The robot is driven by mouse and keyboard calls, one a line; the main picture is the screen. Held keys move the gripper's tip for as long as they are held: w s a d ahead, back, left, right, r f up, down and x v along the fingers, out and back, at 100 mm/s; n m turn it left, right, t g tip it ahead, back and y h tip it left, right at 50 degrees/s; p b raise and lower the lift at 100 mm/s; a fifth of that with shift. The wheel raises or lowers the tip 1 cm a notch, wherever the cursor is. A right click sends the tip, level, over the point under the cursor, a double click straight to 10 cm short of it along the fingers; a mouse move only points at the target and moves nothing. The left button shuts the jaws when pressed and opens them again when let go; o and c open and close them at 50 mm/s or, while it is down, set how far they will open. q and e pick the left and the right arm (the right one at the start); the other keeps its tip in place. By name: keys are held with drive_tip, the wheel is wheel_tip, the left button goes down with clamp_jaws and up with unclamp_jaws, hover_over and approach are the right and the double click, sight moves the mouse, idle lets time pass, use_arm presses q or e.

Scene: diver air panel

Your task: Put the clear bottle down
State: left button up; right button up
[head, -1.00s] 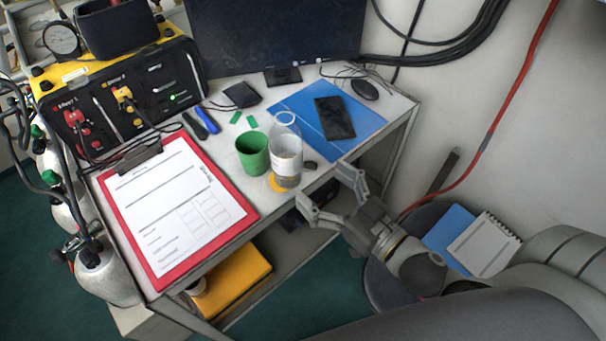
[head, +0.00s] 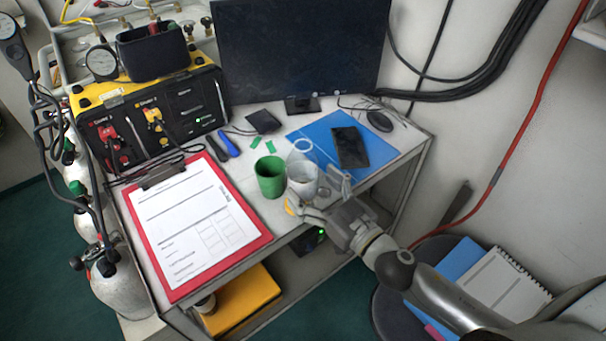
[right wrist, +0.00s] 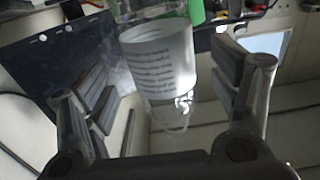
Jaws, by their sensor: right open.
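The clear bottle (head: 302,176) with a white label stands upright on the table, just right of the green cup (head: 270,177). My right gripper (head: 316,193) is open at the table's front edge, with its fingers at the lower part of the bottle. In the right wrist view the bottle (right wrist: 162,65) shows between the two spread fingers, with a gap on each side. The gripper partly hides the bottle's base in the head view. My left gripper is not in view.
A red clipboard (head: 259,240) lies left of the cup. A blue folder (head: 386,152) with a dark phone (head: 350,147) lies behind and right of the bottle. A monitor (head: 300,50) stands at the back. Part of a yellow object (head: 291,205) shows beside the bottle's base.

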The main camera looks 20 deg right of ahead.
sight(313, 186)
drive_tip(key=x, duration=0.1)
drive_tip(key=p+x, duration=0.1)
drive_tip(key=x, duration=0.1)
drive_tip(key=shift+w+a+r, duration=0.1)
drive_tip(key=shift+r, duration=0.15)
drive_tip(key=shift+w+a+f, duration=0.1)
drive_tip(key=shift+w, duration=0.15)
drive_tip(key=shift+c, duration=1)
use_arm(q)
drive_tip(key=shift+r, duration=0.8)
use_arm(e)
drive_tip(key=c, duration=1.1)
